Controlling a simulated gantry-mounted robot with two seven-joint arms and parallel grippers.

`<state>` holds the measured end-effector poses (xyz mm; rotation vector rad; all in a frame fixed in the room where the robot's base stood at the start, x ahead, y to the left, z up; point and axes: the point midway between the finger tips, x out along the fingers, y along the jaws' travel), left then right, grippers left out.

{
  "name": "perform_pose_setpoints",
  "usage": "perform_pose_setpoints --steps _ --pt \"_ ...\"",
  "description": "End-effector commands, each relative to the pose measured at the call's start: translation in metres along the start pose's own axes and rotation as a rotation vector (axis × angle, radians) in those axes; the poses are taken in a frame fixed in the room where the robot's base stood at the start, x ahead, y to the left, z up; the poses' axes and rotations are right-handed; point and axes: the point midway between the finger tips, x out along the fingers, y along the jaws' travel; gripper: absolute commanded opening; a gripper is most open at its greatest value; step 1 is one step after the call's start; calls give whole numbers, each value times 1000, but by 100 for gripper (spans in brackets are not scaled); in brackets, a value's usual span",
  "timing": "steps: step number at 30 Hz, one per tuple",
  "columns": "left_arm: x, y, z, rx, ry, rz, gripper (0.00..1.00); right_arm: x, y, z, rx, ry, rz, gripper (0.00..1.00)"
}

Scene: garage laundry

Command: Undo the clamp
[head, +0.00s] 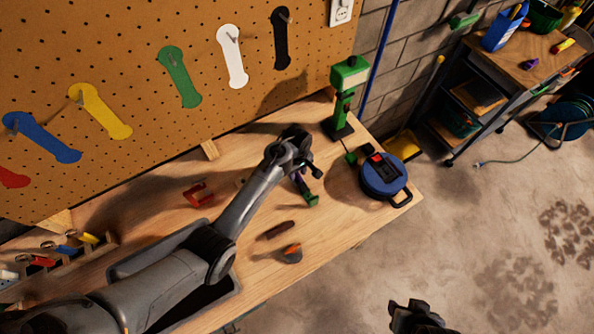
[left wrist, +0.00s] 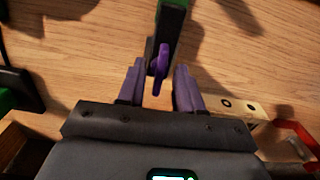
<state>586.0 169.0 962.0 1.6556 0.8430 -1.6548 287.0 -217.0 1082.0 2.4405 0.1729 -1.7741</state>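The clamp (head: 311,199), green and dark with a purple lever, lies on the wooden workbench, partly hidden by my left gripper. In the left wrist view its green and black body (left wrist: 172,22) comes in from the top, and the purple lever (left wrist: 160,66) points toward me. My left gripper (head: 302,168) is over the clamp. In the left wrist view its two purple-padded fingers (left wrist: 158,80) are apart, one on each side of the lever, with a gap visible on both sides. My right gripper (head: 415,318) shows dark at the bottom edge, away from the bench; its fingers are unclear.
A blue round case (head: 384,178) and a green stand (head: 341,110) are right of the clamp. A red bracket (head: 198,195), a brown bar (head: 276,230) and an orange-topped item (head: 292,254) lie nearby. The pegboard (head: 130,60) rises behind.

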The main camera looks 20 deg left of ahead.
Motion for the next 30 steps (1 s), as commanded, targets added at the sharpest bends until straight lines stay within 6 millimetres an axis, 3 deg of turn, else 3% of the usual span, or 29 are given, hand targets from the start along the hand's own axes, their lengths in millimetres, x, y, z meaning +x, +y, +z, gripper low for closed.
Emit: perform_pose_setpoints --steps 3,10,20,30 --pt "0 0 0 0 0 0 34 0 0 0 0 0 0 43" --pt "0 0 0 -1 0 0 0 0 0 0 -2 -1 1 43" --pt "-1 0 0 -34 -1 -1 0 -4 2 0 -10 -2 7 43" --pt "-3 0 1 -239 -2 -3 0 -22 2 -6 -8 -2 6 43"
